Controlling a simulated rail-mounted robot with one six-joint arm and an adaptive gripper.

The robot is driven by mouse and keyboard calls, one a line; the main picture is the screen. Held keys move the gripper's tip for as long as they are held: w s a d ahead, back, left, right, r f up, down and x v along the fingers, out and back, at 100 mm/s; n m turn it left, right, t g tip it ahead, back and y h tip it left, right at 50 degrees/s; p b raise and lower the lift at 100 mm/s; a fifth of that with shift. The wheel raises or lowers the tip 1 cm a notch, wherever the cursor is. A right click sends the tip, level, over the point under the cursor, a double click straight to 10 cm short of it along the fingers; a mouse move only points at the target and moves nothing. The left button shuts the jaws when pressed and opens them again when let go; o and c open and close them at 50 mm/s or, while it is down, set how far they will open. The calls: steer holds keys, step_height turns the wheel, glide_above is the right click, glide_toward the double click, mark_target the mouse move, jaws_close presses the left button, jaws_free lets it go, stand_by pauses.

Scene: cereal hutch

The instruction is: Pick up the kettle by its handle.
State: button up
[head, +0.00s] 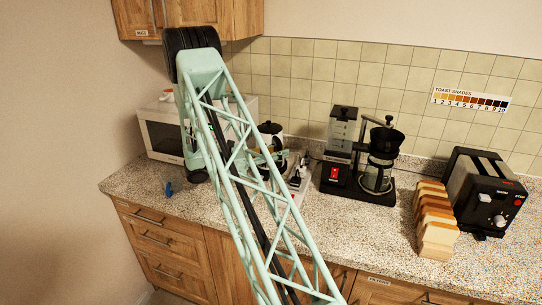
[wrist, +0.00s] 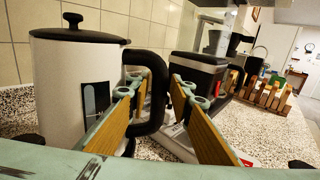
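The kettle (wrist: 75,85) has a pale body, a black lid with a knob and a black loop handle (wrist: 158,95) on its right side in the wrist view. My gripper (wrist: 158,84) is open, with its two wood-faced fingers on either side of the handle's upright part. The left finger is between the kettle body and the handle, and the right finger is outside the handle. A gap shows between the handle and the right finger; contact on the left cannot be told. In the head view the kettle (head: 271,128) is partly hidden behind my arm.
A coffee maker (head: 380,160) stands right of the kettle on the speckled counter (head: 330,225). Bread slices (head: 435,220) and a toaster (head: 487,190) are farther right. A white microwave (head: 160,135) is at the left, below a wall cabinet (head: 230,18).

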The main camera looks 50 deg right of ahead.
steer(key=shift+c, duration=0.3)
jaws_close()
steer(key=shift+r, duration=0.45)
steer(key=shift+r+p, duration=0.65)
steer(key=shift+r, duration=3.95)
